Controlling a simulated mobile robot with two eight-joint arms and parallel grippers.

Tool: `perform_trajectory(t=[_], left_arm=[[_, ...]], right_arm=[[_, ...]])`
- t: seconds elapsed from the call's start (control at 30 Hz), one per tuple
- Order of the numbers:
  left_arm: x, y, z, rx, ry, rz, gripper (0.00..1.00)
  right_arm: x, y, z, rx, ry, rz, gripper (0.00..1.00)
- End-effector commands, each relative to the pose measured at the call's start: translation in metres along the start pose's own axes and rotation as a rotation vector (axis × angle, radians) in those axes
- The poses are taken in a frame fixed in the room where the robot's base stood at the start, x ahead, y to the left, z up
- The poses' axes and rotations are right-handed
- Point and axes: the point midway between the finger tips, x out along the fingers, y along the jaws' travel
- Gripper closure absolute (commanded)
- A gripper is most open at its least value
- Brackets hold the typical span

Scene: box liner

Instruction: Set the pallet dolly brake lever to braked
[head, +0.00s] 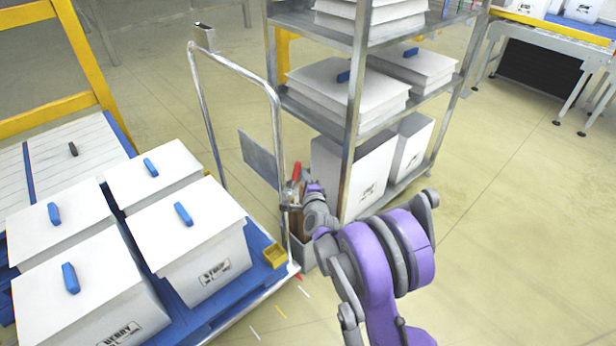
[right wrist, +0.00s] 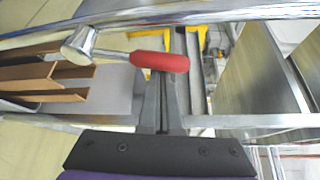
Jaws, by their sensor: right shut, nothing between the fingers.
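The brake lever has a red grip (head: 297,171) that stands up by the handle post of the pallet dolly (head: 218,318). In the right wrist view the red grip (right wrist: 160,63) lies across the picture, joined by a metal rod to a round silver pivot (right wrist: 80,45) at left. My right gripper (head: 290,197) is at the lever in the head view, partly hidden by its own wrist. Its fingers (right wrist: 160,85) are shut and empty, their tips right at the red grip. I cannot tell whether they touch it. My left gripper is not in view.
White lidded boxes (head: 190,225) with blue handles stand on the dolly's blue deck. A metal shelf rack (head: 354,110) with more white boxes stands close behind my right gripper. Brown slats (right wrist: 45,75) lie beside the lever. The floor at right is clear.

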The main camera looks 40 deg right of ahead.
Motion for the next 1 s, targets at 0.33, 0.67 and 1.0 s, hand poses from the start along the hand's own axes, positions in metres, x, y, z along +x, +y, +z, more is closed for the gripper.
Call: perform_trajectory(t=[0.33, 0.67, 1.0], left_arm=[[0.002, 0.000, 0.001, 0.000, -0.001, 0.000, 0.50], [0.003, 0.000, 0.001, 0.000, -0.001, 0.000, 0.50], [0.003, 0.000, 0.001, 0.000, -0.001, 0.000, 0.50]], right_arm=[[-0.007, -0.001, 0.012, -0.180, -0.001, -0.105, 1.00], [-0.009, -0.002, 0.015, -0.241, -0.001, -0.141, 1.00], [-0.009, -0.002, 0.015, -0.243, -0.001, -0.143, 1.00]])
